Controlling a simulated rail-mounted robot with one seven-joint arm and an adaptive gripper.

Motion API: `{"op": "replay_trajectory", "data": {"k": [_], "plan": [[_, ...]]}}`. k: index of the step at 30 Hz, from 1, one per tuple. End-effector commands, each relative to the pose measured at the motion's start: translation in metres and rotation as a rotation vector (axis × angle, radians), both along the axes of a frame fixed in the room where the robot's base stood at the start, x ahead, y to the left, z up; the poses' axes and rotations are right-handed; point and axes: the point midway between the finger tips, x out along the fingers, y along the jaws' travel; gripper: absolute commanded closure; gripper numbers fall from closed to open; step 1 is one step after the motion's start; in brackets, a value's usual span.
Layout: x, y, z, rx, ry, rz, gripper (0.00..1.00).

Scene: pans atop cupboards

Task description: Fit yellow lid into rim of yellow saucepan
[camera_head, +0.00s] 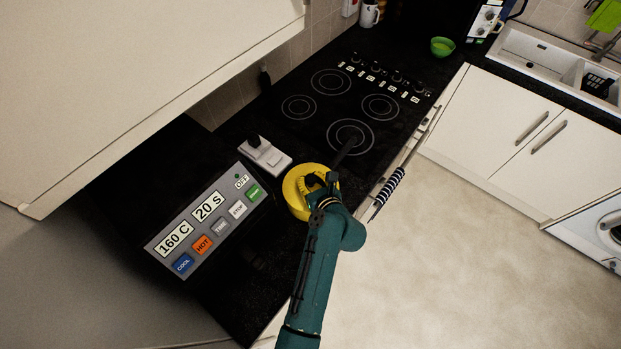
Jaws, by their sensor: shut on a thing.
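The yellow saucepan (289,193) stands on the dark counter at the near edge of the hob. A long dark handle (348,150) reaches from it up and right over the front ring. My gripper (317,181) is over the right part of the yellow round shape, shut on what appears to be the yellow lid (303,184). Lid and pan overlap in this view and share a colour. I cannot tell whether the lid sits inside the rim or is just above it. My gripper and arm hide the right and near side of the pan.
A white switch box (264,154) is close left of the pan. A control unit with coloured buttons (209,226) is further left, under a white cupboard (150,80). The hob (341,105) is clear except for the handle. A green bowl (442,46) stands beyond it.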

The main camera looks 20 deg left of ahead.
Motion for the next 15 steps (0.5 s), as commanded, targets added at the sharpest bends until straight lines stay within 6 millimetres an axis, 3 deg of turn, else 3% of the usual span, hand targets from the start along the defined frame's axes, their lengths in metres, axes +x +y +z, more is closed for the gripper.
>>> {"op": "replay_trajectory", "data": {"k": [8, 9, 13, 15], "plan": [[0.0004, -0.0001, -0.007, 0.0, -0.001, -0.001, 1.0], [0.0006, -0.0001, -0.0056, 0.0, -0.002, 0.0, 0.66], [0.0004, -0.0001, -0.0058, 0.0, -0.002, 0.0, 0.41], [0.0003, -0.0001, -0.0058, 0.0, -0.001, -0.001, 0.41]]}}
